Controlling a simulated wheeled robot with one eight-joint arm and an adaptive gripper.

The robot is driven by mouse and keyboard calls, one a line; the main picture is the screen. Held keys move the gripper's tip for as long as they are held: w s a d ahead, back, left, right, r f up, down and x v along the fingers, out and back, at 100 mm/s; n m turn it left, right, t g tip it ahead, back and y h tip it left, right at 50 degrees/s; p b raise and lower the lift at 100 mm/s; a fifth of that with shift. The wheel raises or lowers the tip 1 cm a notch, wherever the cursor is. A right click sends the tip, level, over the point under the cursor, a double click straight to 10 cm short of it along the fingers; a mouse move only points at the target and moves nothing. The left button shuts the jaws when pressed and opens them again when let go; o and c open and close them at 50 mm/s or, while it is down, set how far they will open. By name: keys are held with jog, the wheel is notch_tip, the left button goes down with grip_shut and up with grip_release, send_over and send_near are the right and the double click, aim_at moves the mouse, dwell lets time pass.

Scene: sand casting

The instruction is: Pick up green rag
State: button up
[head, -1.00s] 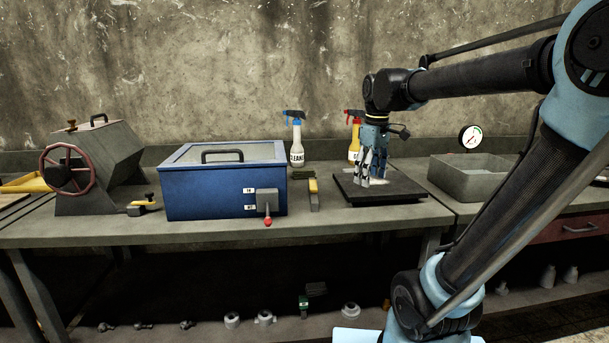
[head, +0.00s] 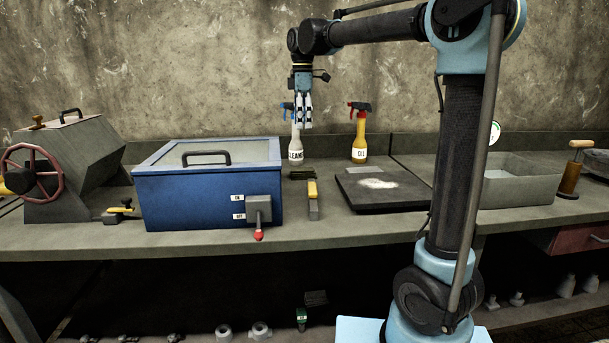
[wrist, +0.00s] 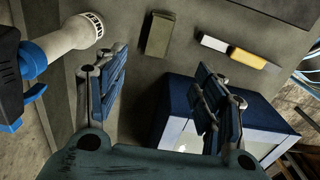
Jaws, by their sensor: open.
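The green rag (head: 301,174) is a small, dark green, flat folded piece lying on the workbench, between the blue box and the black plate. It also shows in the wrist view (wrist: 158,36) as a greenish rectangle at top centre, ahead of the gap between my fingers. My gripper (head: 302,125) is open and empty, pointing down above the rag and in front of the cleaner bottle (head: 296,147). In the wrist view my fingers (wrist: 162,85) are spread apart, with the rag beyond their tips and not touched.
The blue box (head: 190,197) stands left. A black plate (head: 385,198) with white powder and the oil bottle (head: 359,147) are on the right. A grey tray (head: 520,186) stands further right.

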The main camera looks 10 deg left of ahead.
aim_at(303, 169)
notch_tip(303, 169, down, 17)
jog(key=shift+f, duration=0.1)
dwell(0.7)
jog(key=c, duration=1.2)
jog(key=shift+c, duration=0.2)
notch_tip(303, 169, up, 10)
jog(key=shift+o, duration=1)
